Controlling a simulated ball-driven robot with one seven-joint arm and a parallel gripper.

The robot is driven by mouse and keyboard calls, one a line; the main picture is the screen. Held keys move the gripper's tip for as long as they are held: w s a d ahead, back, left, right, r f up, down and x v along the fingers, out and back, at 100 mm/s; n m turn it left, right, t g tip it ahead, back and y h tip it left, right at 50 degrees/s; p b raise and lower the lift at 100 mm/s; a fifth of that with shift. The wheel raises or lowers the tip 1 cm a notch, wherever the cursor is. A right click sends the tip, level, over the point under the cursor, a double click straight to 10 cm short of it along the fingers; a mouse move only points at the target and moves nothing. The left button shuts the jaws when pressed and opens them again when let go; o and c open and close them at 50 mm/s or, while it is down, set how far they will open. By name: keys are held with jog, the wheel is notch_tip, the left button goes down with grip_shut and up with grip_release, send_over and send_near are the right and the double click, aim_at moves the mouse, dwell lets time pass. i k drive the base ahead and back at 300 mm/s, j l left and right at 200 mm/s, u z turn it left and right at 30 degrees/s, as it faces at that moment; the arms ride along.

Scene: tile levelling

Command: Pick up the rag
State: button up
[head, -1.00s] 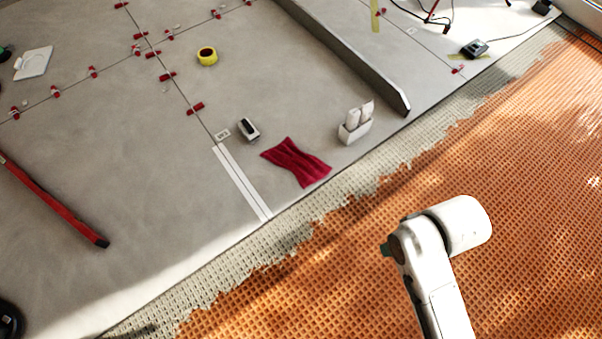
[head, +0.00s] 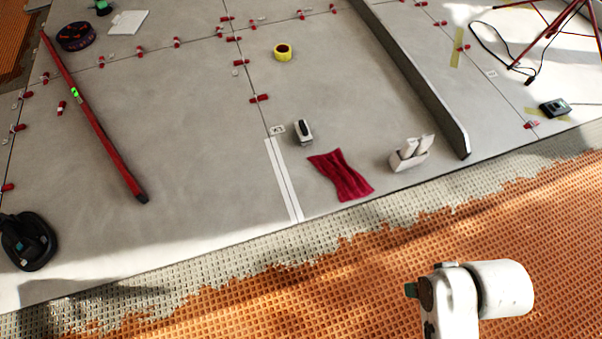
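The rag (head: 341,175) is dark red and wrinkled. It lies flat on the grey tiles near their front edge, right of the white strips, in the head view. Part of my white arm shows at the lower right, over the orange mat and apart from the rag. My gripper itself is not in view.
A small black-and-white device (head: 302,132) lies just behind the rag. A white holder (head: 409,155) stands to its right, with a long grey straightedge (head: 420,85) beyond. A red level (head: 95,120) and a black suction cup (head: 27,241) lie left. Orange mat (head: 300,300) covers the foreground.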

aim_at(351, 184)
jog(key=i+j+u, duration=0.1)
jog(key=i+j, duration=0.25)
jog(key=i+j+u, duration=0.15)
jog(key=i, duration=0.45)
jog(key=i+j+u, duration=0.1)
jog(key=i+j, duration=0.25)
jog(key=i, duration=0.15)
